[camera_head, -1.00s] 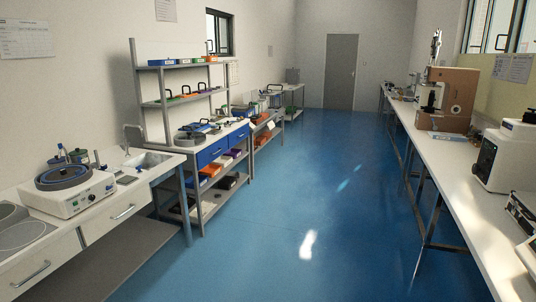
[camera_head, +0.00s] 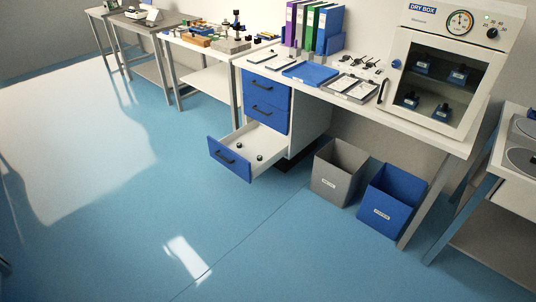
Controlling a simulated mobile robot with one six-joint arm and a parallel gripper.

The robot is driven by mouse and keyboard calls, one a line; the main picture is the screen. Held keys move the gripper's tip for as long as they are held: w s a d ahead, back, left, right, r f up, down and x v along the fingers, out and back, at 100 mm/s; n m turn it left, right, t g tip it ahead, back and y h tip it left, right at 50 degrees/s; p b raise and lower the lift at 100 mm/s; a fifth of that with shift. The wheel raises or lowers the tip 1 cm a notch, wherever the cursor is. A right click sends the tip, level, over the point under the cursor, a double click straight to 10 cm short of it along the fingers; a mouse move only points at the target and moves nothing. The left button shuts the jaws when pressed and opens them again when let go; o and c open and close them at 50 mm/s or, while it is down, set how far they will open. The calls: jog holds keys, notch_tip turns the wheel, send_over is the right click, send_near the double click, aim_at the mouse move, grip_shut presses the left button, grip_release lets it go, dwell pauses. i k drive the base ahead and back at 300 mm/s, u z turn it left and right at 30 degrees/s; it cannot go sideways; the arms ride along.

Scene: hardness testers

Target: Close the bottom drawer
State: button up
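The bottom drawer (camera_head: 231,158) stands pulled out from a cabinet under a white workbench. It has a blue front with a dark handle, and a few small dark objects lie on its pale floor. The middle drawer (camera_head: 266,115) and the top drawer (camera_head: 267,89) above it, also blue-fronted with dark handles, look closed. My gripper is not in view, so its state and any contact with the drawer do not show.
A grey bin (camera_head: 337,173) and a blue bin (camera_head: 392,200) stand on the floor right of the cabinet. The bench carries a dry box (camera_head: 446,68), binders (camera_head: 314,28) and trays. The blue floor (camera_head: 130,230) in front of the drawer is clear.

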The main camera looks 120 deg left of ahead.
aim_at(256, 138)
jog(key=z, duration=0.85)
jog(key=k, duration=1.2)
jog(key=u, duration=2.6)
